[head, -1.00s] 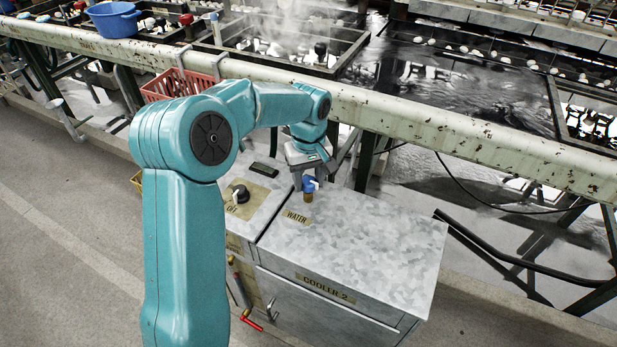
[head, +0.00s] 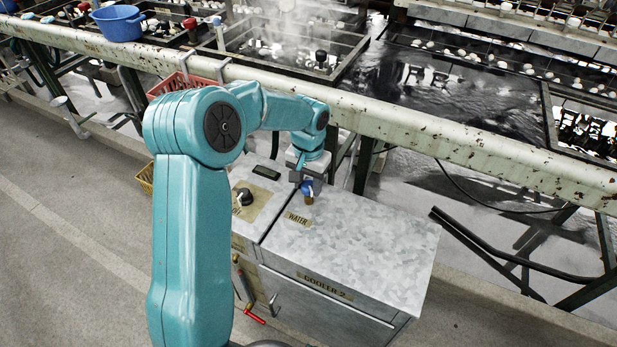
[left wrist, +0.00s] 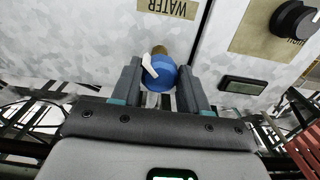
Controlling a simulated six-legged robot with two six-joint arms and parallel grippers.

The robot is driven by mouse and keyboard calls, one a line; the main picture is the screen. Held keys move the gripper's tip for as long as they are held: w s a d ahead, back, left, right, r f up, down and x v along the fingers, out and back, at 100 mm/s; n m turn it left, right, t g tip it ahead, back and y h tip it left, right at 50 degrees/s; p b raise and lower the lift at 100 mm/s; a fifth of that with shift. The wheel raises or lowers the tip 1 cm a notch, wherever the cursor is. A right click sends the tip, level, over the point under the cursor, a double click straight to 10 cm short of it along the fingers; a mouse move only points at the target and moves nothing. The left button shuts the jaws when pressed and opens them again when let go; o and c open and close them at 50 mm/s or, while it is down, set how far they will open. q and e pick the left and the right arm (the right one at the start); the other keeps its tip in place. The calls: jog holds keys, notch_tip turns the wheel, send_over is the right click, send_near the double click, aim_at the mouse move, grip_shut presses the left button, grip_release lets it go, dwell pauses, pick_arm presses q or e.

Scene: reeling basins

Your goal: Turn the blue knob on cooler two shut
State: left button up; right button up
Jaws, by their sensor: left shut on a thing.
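The blue knob (head: 306,187) stands on a brass stem on the grey top of cooler two (head: 360,240), just behind the WATER label (head: 297,219). My left gripper (head: 307,180) reaches down over it from behind. In the left wrist view, the blue knob (left wrist: 161,76) sits between the two fingers of my left gripper (left wrist: 158,88), which is shut on it. A white pointer (left wrist: 149,66) sticks out from the knob past the fingers. The brass stem (left wrist: 159,50) shows beyond it. My right gripper is not in view.
A black dial (head: 244,196) and a small dark display (head: 266,172) are on the unit to the left. A rusty pale beam (head: 430,125) runs behind the cooler, with basins beyond. A red basket (head: 180,83) hangs from it.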

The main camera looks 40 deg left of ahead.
aim_at(308, 185)
pick_arm(q)
jog(key=m+p, duration=0.2)
jog(key=m, duration=0.2)
jog(key=shift+a+r+m, duration=0.1)
jog(key=shift+r+m, duration=0.05)
jog(key=shift+m, duration=0.15)
jog(key=shift+m+p, duration=0.8)
jog(key=shift+m, duration=1.1)
jog(key=o, duration=1.1)
jog(key=shift+c, duration=0.2)
notch_tip(308, 185, up, 16)
jog(key=p, duration=0.2)
jog(key=shift+p, duration=0.35)
